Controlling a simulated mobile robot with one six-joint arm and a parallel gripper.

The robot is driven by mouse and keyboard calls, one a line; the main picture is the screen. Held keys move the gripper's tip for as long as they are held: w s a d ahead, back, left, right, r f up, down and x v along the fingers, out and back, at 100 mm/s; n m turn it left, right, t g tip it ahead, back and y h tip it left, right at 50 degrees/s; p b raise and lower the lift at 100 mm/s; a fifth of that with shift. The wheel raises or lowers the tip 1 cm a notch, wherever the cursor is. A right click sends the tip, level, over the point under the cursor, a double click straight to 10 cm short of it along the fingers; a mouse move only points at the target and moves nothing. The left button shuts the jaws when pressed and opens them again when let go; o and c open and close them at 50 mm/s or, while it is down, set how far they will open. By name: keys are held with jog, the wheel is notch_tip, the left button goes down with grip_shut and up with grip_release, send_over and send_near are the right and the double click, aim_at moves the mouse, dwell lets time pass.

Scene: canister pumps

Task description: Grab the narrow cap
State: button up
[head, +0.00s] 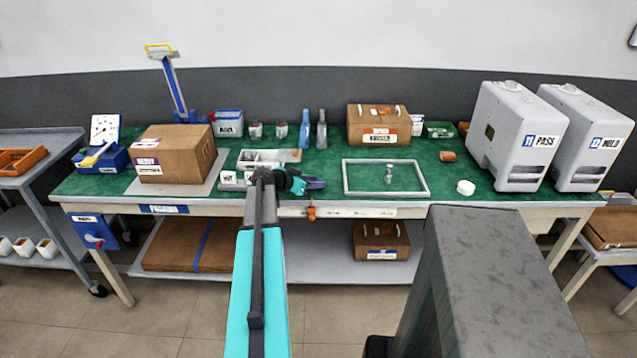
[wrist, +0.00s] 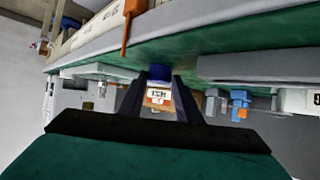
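A small narrow grey-and-white upright piece (head: 388,174) stands inside a white rectangular frame (head: 429,184) on the green mat. A low round white piece (head: 466,187) lies right of the frame. I cannot tell for sure which is the narrow cap; the upright piece is the narrower. My gripper (head: 308,183) is near the table's front edge, left of the frame and apart from both pieces. In the wrist view, my gripper's two dark fingers (wrist: 158,84) are spread. A labelled box (wrist: 158,98) and a blue patch show through the gap, seemingly behind the fingers.
A cardboard box (head: 176,153) stands at the left and another (head: 379,124) at the back. Two bottles (head: 305,128) (head: 321,129) stand at the back. Two large grey-white canister units (head: 515,135) (head: 585,138) fill the right end. The mat between frame and units is mostly clear.

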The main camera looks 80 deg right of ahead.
jog(key=c, duration=0.5)
jog(key=shift+r, duration=0.1)
jog(key=shift+r+b, duration=0.6)
jog(key=shift+r, duration=0.8)
jog(key=w+a+b, duration=0.1)
jog(key=w+a, duration=0.1)
jog(key=a, duration=0.3)
jog(key=w+a+r+b, duration=0.1)
jog(key=w+a, duration=0.1)
jog(key=a, duration=0.3)
jog(key=w+a+r+b, duration=0.1)
jog(key=w+a, duration=0.1)
jog(key=a, duration=0.2)
jog(key=shift+a+b, duration=0.35)
jog(key=shift+a, duration=0.05)
